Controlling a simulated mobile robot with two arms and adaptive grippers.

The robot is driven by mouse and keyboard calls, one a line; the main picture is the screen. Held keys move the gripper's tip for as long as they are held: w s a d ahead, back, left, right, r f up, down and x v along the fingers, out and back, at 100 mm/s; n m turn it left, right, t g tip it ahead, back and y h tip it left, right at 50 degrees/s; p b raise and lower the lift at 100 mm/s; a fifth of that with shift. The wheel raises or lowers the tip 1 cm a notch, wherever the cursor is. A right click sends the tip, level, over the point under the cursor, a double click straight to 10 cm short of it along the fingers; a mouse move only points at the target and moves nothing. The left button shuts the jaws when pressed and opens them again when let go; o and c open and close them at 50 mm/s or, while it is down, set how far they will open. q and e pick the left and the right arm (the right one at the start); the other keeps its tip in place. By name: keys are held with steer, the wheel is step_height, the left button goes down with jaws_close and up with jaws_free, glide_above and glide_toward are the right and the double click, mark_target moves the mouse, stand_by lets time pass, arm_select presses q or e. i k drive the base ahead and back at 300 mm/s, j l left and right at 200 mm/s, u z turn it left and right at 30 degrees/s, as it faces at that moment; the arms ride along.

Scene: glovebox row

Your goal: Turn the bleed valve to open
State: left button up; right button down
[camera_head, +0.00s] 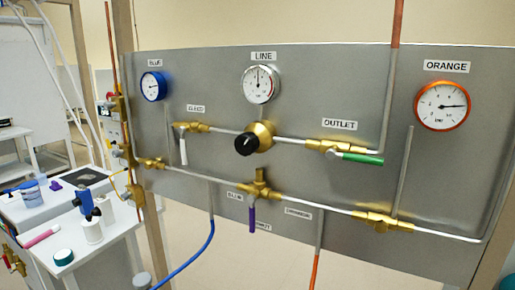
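The bleed valve (189,128) is a brass valve on the upper left of the grey panel (330,85), in the head view. A small label reading BLEED (196,108) sits just above it. Its pale lever (183,150) hangs down, across the line of the pipe that runs right from the valve. Neither of my grippers shows in this view, and nothing touches the lever.
A black regulator knob (246,144) sticks out right of the bleed valve. A green outlet lever (358,158) and a purple lever (252,217) are on the panel too. A cluttered bench (95,245) stands at the lower left. Space before the bleed lever looks clear.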

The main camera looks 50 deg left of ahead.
mark_target(181, 130)
steer(key=k+j+z, duration=0.2)
steer(key=j+z, duration=0.2)
steer(key=k+j+z, duration=0.4)
steer(key=j, duration=0.15)
steer(key=k+j+z, duration=0.25)
steer(key=j+z, duration=0.15)
steer(key=k+j+z, duration=0.4)
steer(key=i+l, duration=0.05)
steer(key=l, duration=0.05)
